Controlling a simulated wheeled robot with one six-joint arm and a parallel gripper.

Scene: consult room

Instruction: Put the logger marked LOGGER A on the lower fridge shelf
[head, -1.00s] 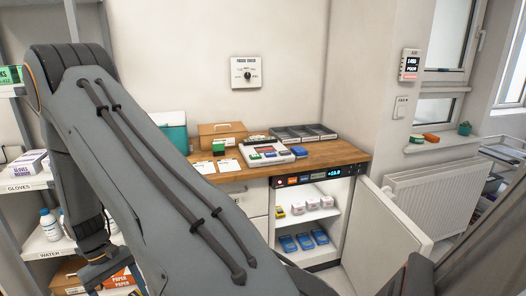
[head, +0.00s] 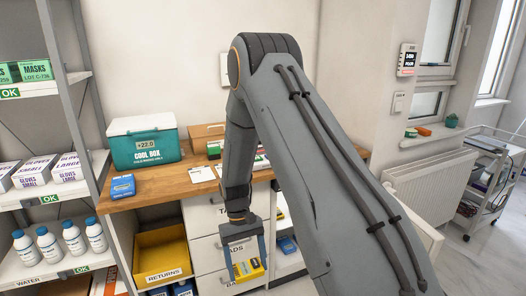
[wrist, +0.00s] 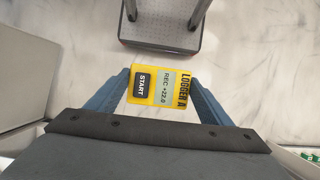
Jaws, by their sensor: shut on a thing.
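The yellow logger (wrist: 165,98) is marked LOGGER A and shows a START button and REC +22.0. My gripper (wrist: 158,80) is shut on it, one finger at each side. In the head view the gripper (head: 247,272) holds the logger (head: 246,268) in front of the drawers, below the counter top. The open fridge (head: 282,212) is mostly hidden behind my arm. A blue pack (head: 287,245) shows on its lower shelf; the rest of that shelf is hidden.
The fridge door (head: 432,237) stands open at right, partly behind my arm. The wooden counter (head: 185,189) carries a cool box (head: 143,141) and a blue box (head: 122,186). A yellow returns bin (head: 162,252) is left of the drawers (head: 205,255). Stocked shelves stand at far left.

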